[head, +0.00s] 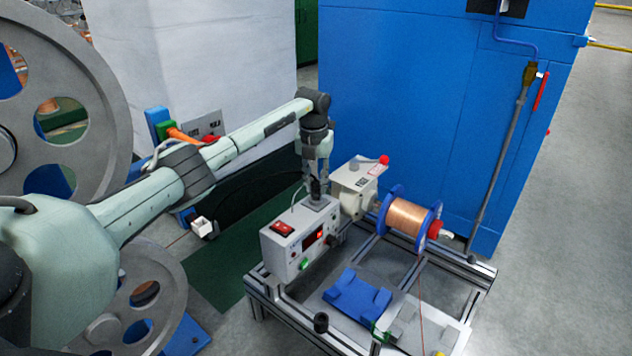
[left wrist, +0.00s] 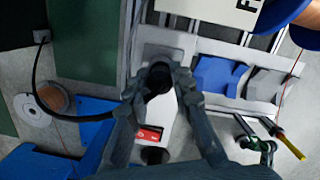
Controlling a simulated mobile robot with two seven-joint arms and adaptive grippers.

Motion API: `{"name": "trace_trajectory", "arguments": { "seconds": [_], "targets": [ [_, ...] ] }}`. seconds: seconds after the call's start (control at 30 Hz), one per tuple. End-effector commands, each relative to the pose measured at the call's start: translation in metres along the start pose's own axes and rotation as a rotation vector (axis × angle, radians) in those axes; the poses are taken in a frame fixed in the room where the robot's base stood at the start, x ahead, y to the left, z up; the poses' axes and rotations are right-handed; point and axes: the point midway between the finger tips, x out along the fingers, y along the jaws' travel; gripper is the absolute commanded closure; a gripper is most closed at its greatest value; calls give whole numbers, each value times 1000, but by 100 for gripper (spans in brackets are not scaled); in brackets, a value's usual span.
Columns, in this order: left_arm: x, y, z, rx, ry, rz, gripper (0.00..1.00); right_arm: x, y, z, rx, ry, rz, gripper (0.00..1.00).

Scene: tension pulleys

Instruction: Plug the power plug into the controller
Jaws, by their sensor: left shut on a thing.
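The controller (head: 296,240) is a light grey box with a red switch and a small red display, standing on the aluminium frame. My left gripper (head: 316,186) points straight down over the rear top of the controller. It is shut on the black power plug (left wrist: 160,76), which is upright between the fingers. The controller's red switch also shows in the left wrist view (left wrist: 149,134). The plug's lower end is hidden, so I cannot tell whether it is seated or only above the controller's top. My right gripper is not in view.
A copper wire spool (head: 408,217) with blue flanges stands right of the controller. A blue bracket (head: 357,296) lies on the frame in front. A black cable (left wrist: 72,118) runs beside the left gripper. A large blue cabinet (head: 420,110) stands behind.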

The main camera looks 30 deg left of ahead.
Motion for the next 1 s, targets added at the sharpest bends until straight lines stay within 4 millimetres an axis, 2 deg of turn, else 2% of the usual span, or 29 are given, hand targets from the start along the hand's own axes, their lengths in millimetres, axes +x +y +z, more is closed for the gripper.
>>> {"name": "trace_trajectory", "arguments": {
  "seconds": [0.83,0.87,1.0],
  "targets": [
    [12,0,-1,0,-1,-1,100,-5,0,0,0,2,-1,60],
    [12,0,-1,0,-1,-1,74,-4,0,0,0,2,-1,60],
    [12,0,-1,0,-1,-1,57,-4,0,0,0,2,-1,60]
  ]
}}
